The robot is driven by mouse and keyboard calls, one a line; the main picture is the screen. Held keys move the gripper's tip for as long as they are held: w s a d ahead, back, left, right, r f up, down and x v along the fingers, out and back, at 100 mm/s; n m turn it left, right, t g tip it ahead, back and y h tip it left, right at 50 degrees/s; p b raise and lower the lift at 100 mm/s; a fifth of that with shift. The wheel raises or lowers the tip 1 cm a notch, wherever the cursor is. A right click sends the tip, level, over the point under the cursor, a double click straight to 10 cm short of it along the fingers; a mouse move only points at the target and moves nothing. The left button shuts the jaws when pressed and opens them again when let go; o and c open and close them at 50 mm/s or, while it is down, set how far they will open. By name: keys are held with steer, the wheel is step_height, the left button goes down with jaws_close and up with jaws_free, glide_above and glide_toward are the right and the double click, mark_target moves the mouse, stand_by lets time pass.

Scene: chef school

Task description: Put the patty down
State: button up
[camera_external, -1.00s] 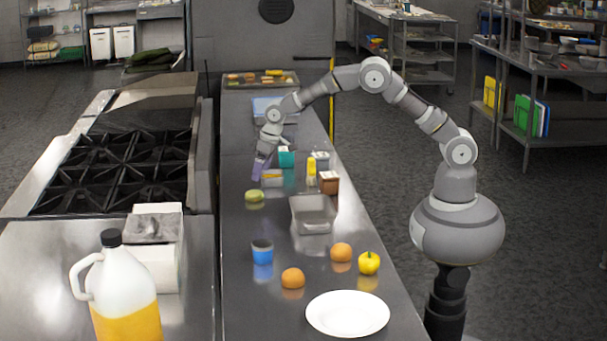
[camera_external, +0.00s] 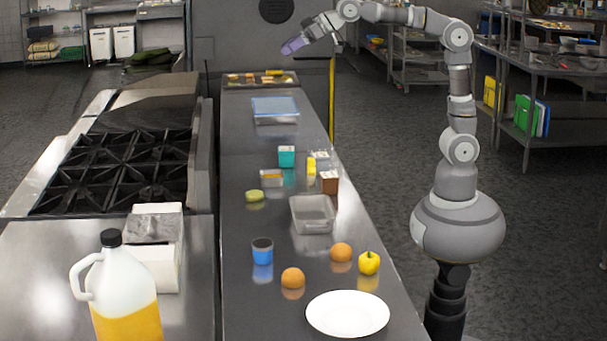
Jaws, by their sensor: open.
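My gripper (camera_external: 290,46), with purple fingers, is open and raised high above the far end of the steel counter (camera_external: 235,270). It is well clear of everything on the counter. I cannot pick out a patty for certain. A small round yellow-green item (camera_external: 255,196) lies flat on the counter near its left edge. Just beyond it stands a small clear container (camera_external: 272,178) with something orange in it; its contents are too small to make out.
An empty grey pan (camera_external: 312,228), a blue cup (camera_external: 262,252), oranges (camera_external: 292,277), a yellow fruit (camera_external: 369,263) and a white plate (camera_external: 347,314) stand nearer. Small cartons (camera_external: 329,182) and a blue-lidded box (camera_external: 275,110) stand farther back. A stove (camera_external: 115,175) is left.

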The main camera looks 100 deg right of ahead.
steer(key=s+a+r+n+t+y, duration=0.1)
steer(key=s+a+r+t, duration=0.3)
steer(key=s+r, duration=0.8)
step_height(320, 180, up, 2)
steer(key=shift+s+a+r+n, duration=0.25)
steer(key=shift+s+a+n, duration=0.05)
steer(key=shift+s+a, duration=0.1)
